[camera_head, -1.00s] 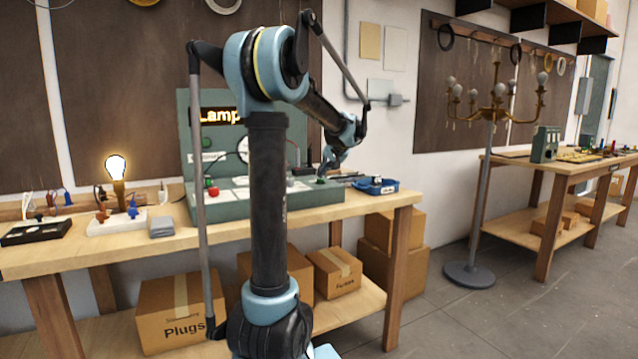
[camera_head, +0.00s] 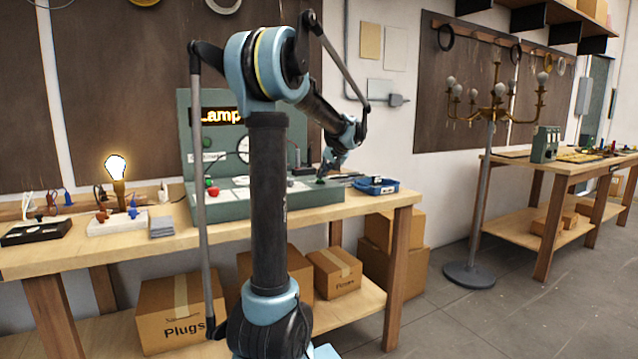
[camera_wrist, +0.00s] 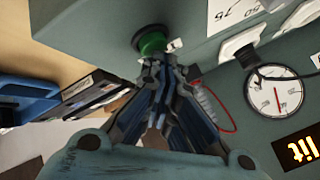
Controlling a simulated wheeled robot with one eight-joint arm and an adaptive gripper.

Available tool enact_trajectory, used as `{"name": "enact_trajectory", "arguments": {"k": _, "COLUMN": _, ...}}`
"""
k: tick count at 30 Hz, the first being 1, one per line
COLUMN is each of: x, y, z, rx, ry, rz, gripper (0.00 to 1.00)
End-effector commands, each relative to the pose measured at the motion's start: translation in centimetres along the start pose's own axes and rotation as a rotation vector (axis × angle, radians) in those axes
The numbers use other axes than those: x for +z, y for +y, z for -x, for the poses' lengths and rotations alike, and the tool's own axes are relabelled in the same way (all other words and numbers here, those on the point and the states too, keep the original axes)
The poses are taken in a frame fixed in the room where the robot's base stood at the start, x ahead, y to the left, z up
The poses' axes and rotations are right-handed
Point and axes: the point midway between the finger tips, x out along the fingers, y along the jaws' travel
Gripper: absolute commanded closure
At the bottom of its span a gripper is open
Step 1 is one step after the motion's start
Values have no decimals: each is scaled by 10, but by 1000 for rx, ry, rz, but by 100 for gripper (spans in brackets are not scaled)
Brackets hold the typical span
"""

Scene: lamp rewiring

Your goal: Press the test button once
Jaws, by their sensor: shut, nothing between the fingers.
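The green test button (camera_wrist: 152,40) sits on the grey-green test panel (camera_wrist: 90,35) in the wrist view. My gripper (camera_wrist: 160,62) is shut and empty. Its fingertips are right at the button's edge and overlap it in the picture; I cannot tell whether they press it. In the head view my gripper (camera_head: 324,174) is low over the right end of the panel (camera_head: 228,209), and my arm hides part of the panel. A sign on it (camera_head: 218,115) reads "Lamp", partly hidden; the wrist view shows "lit" (camera_wrist: 301,151).
A glowing bulb (camera_head: 116,168) stands on the bench at left. A red button (camera_head: 213,191) is on the panel's left part. A blue tray (camera_head: 376,187) lies right of the panel. A dial (camera_wrist: 275,92) is on the panel's upright face. A lamp stand (camera_head: 482,200) stands on the floor at right.

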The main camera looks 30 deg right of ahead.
Motion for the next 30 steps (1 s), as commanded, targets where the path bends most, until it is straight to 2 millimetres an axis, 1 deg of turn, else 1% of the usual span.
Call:
{"name": "enact_trajectory", "arguments": {"k": 17, "x": 1, "y": 1, "z": -2, "rx": 0, "ry": 0, "rz": 0, "gripper": 100}}
{"name": "enact_trajectory", "arguments": {"k": 30, "x": -7, "y": -7, "z": 10, "rx": 0, "ry": 0, "rz": 0, "gripper": 100}}
